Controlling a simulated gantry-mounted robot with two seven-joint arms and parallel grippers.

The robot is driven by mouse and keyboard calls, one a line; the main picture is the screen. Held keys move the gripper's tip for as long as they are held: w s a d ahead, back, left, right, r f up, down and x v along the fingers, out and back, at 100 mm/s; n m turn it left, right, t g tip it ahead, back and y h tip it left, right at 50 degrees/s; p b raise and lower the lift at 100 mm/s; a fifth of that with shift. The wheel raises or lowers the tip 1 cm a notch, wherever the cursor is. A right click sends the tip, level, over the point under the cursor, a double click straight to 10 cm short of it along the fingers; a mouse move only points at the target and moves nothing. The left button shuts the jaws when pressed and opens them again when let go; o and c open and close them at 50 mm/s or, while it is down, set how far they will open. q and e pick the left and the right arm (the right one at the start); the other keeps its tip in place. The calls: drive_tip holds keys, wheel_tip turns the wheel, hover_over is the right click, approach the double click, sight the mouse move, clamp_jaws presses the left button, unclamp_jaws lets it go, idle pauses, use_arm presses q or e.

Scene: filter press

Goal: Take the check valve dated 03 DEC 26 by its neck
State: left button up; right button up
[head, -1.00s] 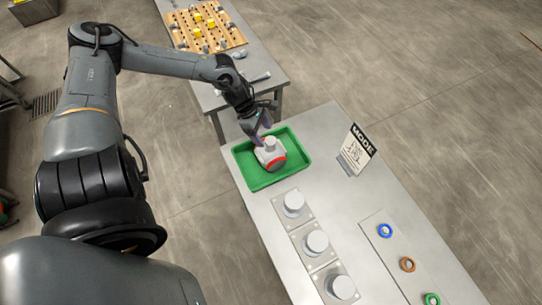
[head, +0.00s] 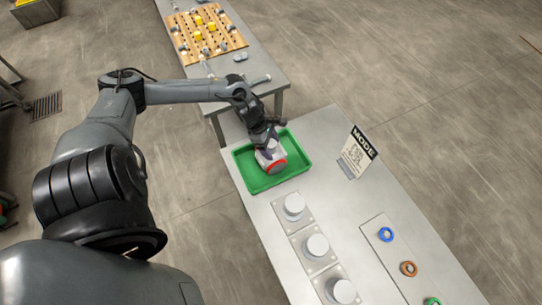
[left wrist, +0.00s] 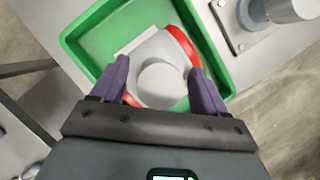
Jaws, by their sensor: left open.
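A grey-white check valve with a red band (head: 276,166) sits in the green tray (head: 242,176) on the steel table. In the left wrist view the valve (left wrist: 148,102) shows its round neck (left wrist: 160,82) from above, between the two purple fingers. My left gripper (left wrist: 160,84) is open, with one finger on each side of the neck and gaps beside it. In the head view my left gripper (head: 266,142) is right over the valve and hides part of it. No date is legible on the valve. My right gripper is not in view.
Several grey capped fittings on square plates (head: 294,206) stand in a row near the tray. A MODE sign (head: 357,152) stands to the right. Coloured rings (head: 386,233) lie on a plate. A pegboard (head: 205,32) lies on the farther table.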

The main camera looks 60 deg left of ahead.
use_arm(q)
drive_tip(key=shift+f, duration=0.1)
drive_tip(key=c, duration=1.1)
